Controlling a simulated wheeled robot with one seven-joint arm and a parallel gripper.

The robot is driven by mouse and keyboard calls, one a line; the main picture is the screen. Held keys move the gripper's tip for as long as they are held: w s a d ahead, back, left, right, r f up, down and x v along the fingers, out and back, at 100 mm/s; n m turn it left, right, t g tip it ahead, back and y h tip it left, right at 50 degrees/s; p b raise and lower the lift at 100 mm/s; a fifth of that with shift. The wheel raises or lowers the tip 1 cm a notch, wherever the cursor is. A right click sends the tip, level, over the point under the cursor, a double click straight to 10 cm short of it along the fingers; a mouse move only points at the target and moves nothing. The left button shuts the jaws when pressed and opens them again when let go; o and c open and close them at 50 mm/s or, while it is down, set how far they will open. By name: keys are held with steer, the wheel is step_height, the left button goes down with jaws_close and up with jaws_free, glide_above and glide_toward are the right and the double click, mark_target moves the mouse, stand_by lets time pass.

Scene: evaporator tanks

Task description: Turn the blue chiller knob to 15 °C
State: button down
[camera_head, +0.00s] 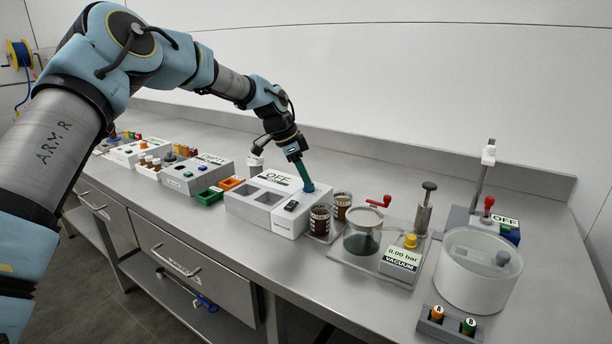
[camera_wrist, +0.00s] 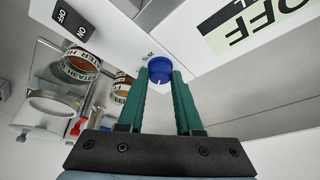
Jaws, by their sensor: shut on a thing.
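The blue chiller knob (camera_wrist: 160,71) sits on the white chiller box (camera_wrist: 196,62), with a light pointer line on its face and small markings beside it. My gripper (camera_wrist: 161,84) has its two green fingers around the knob, one on each side, shut on it. In the head view my gripper (camera_head: 305,180) reaches down to the knob (camera_head: 309,187) at the right end of the chiller box (camera_head: 262,219). The box's display (camera_head: 280,178) reads OFF. A black ON/OFF switch (camera_wrist: 73,20) is on the box. I cannot read which value the knob points to.
Two brown labelled jars (camera_head: 320,221) stand right of the chiller box. Beyond them are a vacuum unit (camera_head: 402,258) reading 0.00 bar and a large clear tank (camera_head: 478,270). Small green and orange trays (camera_head: 210,196) lie to the left.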

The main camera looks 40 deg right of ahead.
steer(key=shift+m, duration=0.3)
steer(key=c, duration=0.6)
jaws_free()
steer(key=b+v, duration=0.2)
steer(key=v, duration=0.8)
steer(key=shift+w+r, duration=0.15)
steer(key=shift+r, duration=0.25)
